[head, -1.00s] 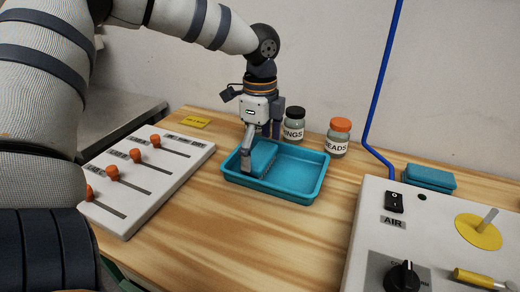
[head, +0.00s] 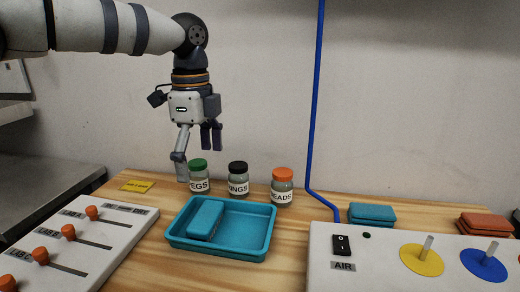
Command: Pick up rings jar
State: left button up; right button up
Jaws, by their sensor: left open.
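The rings jar (head: 238,180) has a black lid and a white label reading "INGS". It stands upright at the back of the table between a green-lidded jar (head: 199,178) labelled "EGS" and an orange-lidded jar (head: 282,187) labelled "EADS". My left gripper (head: 196,150) points down, open and empty, in the air above and left of the rings jar, close to the green-lidded jar in the picture. My right gripper is not in view.
A teal tray (head: 255,249) holding a teal block (head: 206,219) sits in front of the jars. A slider panel (head: 75,247) is at left. A control box (head: 385,272) is at right, with a blue cable (head: 313,110) rising behind it.

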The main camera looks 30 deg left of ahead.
aim_at(238, 177)
jog(key=k, duration=1.5)
